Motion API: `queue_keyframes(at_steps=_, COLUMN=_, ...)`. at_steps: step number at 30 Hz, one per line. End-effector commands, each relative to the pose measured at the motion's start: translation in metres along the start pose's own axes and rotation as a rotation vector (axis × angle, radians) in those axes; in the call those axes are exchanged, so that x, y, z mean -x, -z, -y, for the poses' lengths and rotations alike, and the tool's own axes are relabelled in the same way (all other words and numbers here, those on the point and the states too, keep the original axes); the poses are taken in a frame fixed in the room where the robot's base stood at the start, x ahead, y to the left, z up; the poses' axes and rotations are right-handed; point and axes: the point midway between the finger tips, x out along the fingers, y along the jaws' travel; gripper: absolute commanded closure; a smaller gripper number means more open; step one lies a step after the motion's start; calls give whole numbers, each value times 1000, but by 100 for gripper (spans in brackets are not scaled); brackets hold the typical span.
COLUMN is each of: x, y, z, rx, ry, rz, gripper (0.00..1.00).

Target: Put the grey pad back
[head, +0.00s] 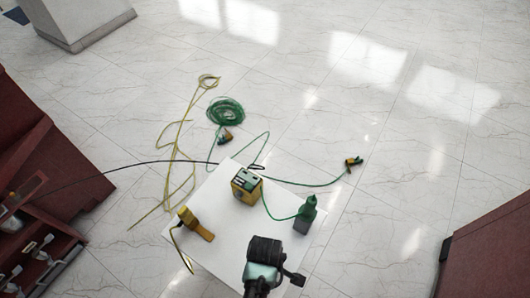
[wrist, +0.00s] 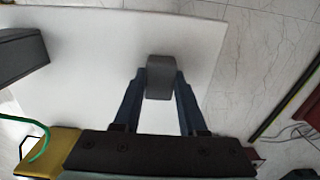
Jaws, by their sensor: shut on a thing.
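The grey pad (wrist: 160,78) is a small dark grey block with rounded edges. In the wrist view it sits between the two blue fingers of my gripper (wrist: 160,74), which is shut on it. The white board (wrist: 95,85) lies behind the pad in this view; I cannot tell the gap between them. In the head view my arm (head: 264,262) reaches over the near edge of the white board (head: 222,240). The pad and fingertips cannot be made out there.
On the board stand a yellow-and-green device (head: 247,186), a dark case with a green top (head: 307,215) and a yellow tool (head: 195,224). Green, yellow and black cables run over the board and floor. A dark red cabinet (head: 50,165) stands left.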

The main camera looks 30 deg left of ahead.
Motion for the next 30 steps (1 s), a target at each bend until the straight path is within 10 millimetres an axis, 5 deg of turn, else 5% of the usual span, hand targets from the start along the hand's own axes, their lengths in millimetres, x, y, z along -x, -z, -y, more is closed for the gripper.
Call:
queue_keyframes(at_steps=14, x=-13, y=0, z=0, rx=-1, ry=-1, rz=0, gripper=100)
queue_keyframes(at_steps=15, x=-13, y=0, z=0, rx=-1, ry=-1, rz=0, gripper=55)
queue_keyframes(at_steps=19, x=-12, y=0, z=0, rx=-1, ry=-1, rz=0, gripper=32)
queue_keyframes(at_steps=30, x=-8, y=0, z=0, rx=-1, ry=-1, rz=-1, gripper=29)
